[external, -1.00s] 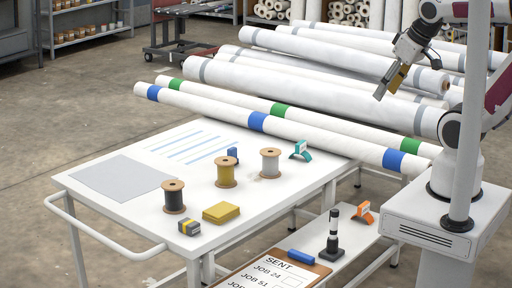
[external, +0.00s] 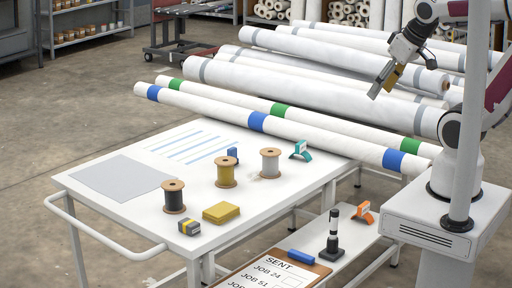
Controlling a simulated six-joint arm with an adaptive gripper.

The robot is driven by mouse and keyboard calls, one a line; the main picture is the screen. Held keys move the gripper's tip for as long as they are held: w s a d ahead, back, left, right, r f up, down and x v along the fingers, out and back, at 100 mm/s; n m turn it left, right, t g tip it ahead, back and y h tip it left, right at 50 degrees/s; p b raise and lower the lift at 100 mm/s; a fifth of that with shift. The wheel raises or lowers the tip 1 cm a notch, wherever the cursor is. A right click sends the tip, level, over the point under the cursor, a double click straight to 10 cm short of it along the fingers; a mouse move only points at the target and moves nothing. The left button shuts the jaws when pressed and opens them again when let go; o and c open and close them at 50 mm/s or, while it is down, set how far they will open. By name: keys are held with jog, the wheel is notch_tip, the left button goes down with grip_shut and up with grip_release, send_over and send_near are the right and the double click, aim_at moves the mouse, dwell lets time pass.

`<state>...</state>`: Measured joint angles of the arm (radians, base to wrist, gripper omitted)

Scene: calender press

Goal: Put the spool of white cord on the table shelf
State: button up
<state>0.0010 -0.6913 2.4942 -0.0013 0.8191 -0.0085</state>
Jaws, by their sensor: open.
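The spool of white cord (external: 270,163) stands upright on the white table (external: 120,225), at the right of a row of three spools. A yellow spool (external: 226,172) stands to its left and a black spool (external: 174,196) stands further left. A lower white shelf (external: 352,238) lies to the right of the tabletop, in front of my base; I cannot tell if this is the table shelf. My gripper (external: 377,91) is open and empty, high at the upper right above the fabric rolls, well away from the spools.
A teal tape dispenser (external: 300,151), blue block (external: 232,154), yellow cloth stack (external: 221,213) and grey-yellow block (external: 189,227) sit on the table. An orange dispenser (external: 363,212), black stand (external: 332,240) and clipboard (external: 270,275) occupy the lower shelf. Long white rolls (external: 300,85) lie behind.

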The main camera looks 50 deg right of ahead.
jog(key=w+f+t, duration=0.2)
jog(key=w+f, duration=0.1)
jog(key=w, duration=1.2)
jog(key=n+t, duration=0.2)
jog(key=t, duration=0.3)
send_over(275, 167)
jog(key=s+a, duration=0.1)
jog(key=s, duration=0.2)
notch_tip(275, 167, down, 16)
notch_tip(275, 167, down, 9)
jog(key=shift+r+n+t, duration=0.1)
jog(key=shift+n+t, duration=0.2)
jog(key=shift+t, duration=0.7)
jog(key=shift+s+f, duration=0.2)
jog(key=shift+f, duration=0.15)
jog(key=f, duration=0.1)
jog(key=f+m, duration=0.1)
jog(key=s+f, duration=0.1)
jog(key=shift+d+f+m+t, duration=0.1)
jog(key=shift+d+m+t, duration=0.25)
jog(key=shift+m+t, duration=0.05)
jog(key=shift+s+d+f+m+t, duration=0.25)
jog(key=shift+s+f+m, duration=0.25)
jog(key=shift+f, duration=0.25)
jog(key=shift+w, duration=0.15)
jog(key=shift+w+f, duration=0.2)
jog(key=shift+w, duration=1)
